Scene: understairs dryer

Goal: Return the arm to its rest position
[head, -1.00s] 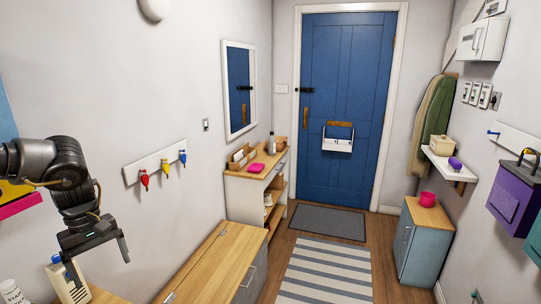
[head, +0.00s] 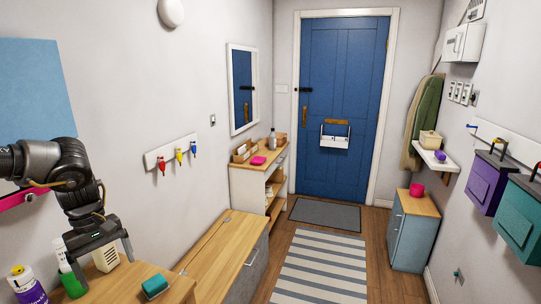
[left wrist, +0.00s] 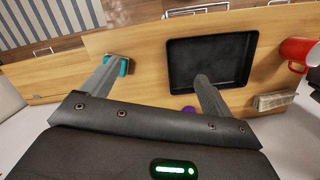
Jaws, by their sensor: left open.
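My left gripper (head: 104,262) hangs at the left of the head view, above the near end of a wooden counter (head: 178,290). Its two fingers are apart with nothing between them. In the left wrist view the open fingers (left wrist: 152,80) show above the wooden surface. A black tray (left wrist: 212,62) and a teal sponge-like block (left wrist: 122,66) lie below. The teal block also shows in the head view (head: 155,286), right of the gripper and apart from it. My right gripper is in neither view.
A purple-and-white bottle (head: 28,286) and a green container (head: 74,284) stand close by the left gripper. A red mug (left wrist: 298,52) shows in the wrist view. A wooden-topped bench (head: 222,256) lies to the right. The striped rug (head: 322,266) on the floor is clear.

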